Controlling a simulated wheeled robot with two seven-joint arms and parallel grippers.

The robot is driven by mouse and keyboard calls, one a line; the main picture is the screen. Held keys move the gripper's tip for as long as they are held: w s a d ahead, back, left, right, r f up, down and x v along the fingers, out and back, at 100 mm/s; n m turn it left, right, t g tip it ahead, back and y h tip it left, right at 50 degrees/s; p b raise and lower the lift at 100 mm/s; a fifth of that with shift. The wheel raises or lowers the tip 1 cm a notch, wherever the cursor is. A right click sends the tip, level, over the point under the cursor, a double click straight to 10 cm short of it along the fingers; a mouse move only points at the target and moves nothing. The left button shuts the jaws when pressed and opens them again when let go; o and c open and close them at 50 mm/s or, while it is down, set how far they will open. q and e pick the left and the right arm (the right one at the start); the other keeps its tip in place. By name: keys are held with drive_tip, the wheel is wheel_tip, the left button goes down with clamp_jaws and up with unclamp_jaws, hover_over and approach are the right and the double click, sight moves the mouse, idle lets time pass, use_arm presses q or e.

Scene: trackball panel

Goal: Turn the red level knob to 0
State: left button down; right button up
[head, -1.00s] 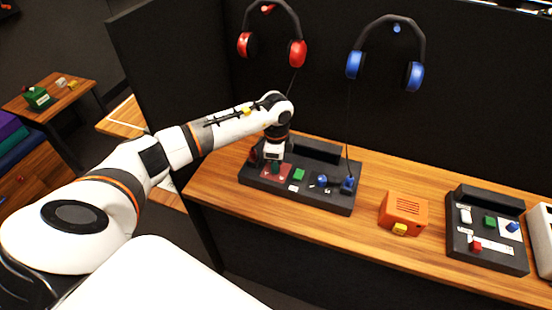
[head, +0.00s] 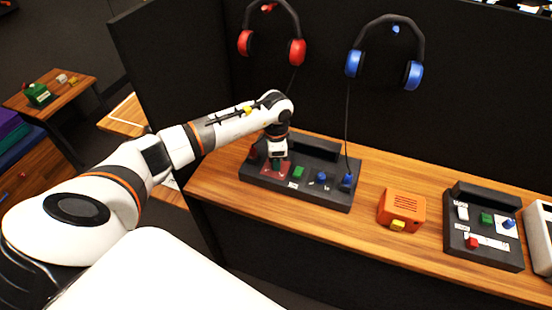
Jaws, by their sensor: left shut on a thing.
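The dark panel (head: 300,190) lies on the wooden counter below the headphones. My left gripper (head: 277,165) points down over the red plate (head: 273,172) at the panel's left part. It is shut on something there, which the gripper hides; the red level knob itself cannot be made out. A small red part (head: 253,152) shows at the panel's left end, beside the gripper. The knob's setting and any 0 mark cannot be read. My right gripper is not in view.
The panel also carries a green button (head: 298,172) and blue controls (head: 347,180) to the right. An orange box (head: 402,209) and a second panel (head: 484,228) stand farther right. Red headphones (head: 297,51) and blue headphones (head: 413,74) hang on the dark wall.

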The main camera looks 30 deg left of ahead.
use_arm(q)
drive_tip(key=c, duration=1.2)
unclamp_jaws()
wheel_tip(320, 180, up, 12)
drive_tip(key=b, duration=0.2)
